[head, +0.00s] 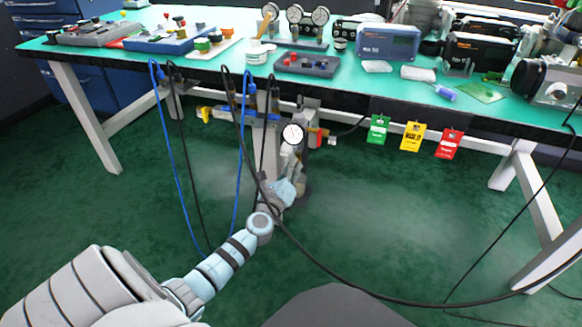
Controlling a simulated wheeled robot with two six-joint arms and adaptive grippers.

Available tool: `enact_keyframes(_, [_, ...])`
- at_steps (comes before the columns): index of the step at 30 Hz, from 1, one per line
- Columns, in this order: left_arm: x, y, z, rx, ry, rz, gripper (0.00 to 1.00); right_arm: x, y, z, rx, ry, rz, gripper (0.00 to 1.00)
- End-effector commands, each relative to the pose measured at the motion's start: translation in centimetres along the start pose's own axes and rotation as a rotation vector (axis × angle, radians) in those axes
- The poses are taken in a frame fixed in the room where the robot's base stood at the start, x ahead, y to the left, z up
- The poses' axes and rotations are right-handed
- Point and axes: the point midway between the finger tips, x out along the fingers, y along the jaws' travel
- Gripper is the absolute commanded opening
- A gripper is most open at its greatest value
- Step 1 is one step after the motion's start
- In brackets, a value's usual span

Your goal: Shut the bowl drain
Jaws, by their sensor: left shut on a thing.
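The air filter unit hangs under the front of the bench, with a round white pressure gauge (292,133) on its front. My left arm reaches in from the lower left, and its gripper (289,165) is just below the gauge, at the lower part of the unit. The gripper is shut on a small part there, which appears to be the bowl drain. The fingers and wrist hide the drain and most of the bowl, so I cannot see how the drain is turned. My right gripper is out of view.
Green (378,129), yellow (412,136) and red (449,144) tags hang right. The teal bench top (348,83) is crowded.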

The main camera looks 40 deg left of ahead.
Motion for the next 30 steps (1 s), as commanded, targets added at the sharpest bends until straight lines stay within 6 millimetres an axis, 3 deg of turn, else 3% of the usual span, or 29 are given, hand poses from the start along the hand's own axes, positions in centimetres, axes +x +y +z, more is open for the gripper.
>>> enact_keyframes(16, [-0.05,0.34,-0.10,-0.512,0.000,0.004,0.00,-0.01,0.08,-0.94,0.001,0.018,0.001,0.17])
enact_keyframes(30, [-0.07,0.45,-0.20,-0.860,-0.001,0.004,0.00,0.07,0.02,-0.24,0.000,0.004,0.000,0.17])
